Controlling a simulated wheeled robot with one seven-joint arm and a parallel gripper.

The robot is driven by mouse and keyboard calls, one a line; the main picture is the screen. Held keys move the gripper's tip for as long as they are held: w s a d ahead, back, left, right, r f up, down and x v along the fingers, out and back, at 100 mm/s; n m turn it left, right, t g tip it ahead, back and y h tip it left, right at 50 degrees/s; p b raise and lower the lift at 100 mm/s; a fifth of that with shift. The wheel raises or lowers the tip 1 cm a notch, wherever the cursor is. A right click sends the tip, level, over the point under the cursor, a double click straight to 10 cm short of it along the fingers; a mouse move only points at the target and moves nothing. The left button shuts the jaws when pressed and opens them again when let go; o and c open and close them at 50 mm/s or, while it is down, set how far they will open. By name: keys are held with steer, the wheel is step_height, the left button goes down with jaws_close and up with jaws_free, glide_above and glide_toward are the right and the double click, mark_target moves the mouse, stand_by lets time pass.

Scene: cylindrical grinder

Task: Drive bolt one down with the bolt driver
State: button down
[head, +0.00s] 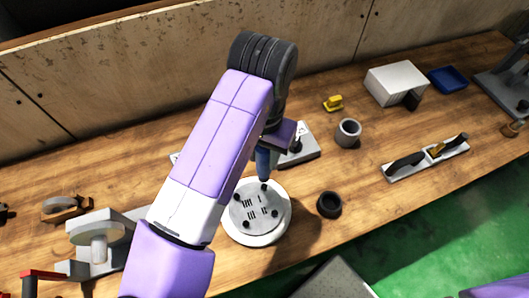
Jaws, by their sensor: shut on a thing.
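A round grey plate (243,216) lies on a wider white disc (282,226) on the bench. Several dark bolts stand around its rim, with tally-like marks near its middle. I cannot tell which bolt is number one. My gripper (272,146), partly hidden by my arm, is shut on the blue bolt driver (263,162). The driver points down, roughly upright, with its dark tip at the bolt (264,187) on the plate's far edge. Whether the tip touches that bolt, and how deep the bolt sits, I cannot tell.
A grey fixture (304,156) stands just behind the driver. A grey cup (347,133) and a black ring-like cup (329,204) stand to the right. Farther right are a tool holder (425,159), a white box (396,82) and a blue tray (448,79). A grinder-like machine (99,241) stands left.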

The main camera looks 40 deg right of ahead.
steer(key=shift+f, duration=0.15)
steer(key=shift+f+b, duration=2.7)
steer(key=shift+f, duration=0.75)
steer(key=shift+f+b, duration=0.4)
steer(key=shift+f, duration=0.25)
stand_by(0.9)
steer(key=shift+r+p, duration=2.7)
steer(key=shift+r, duration=0.45)
steer(key=shift+f, duration=0.1)
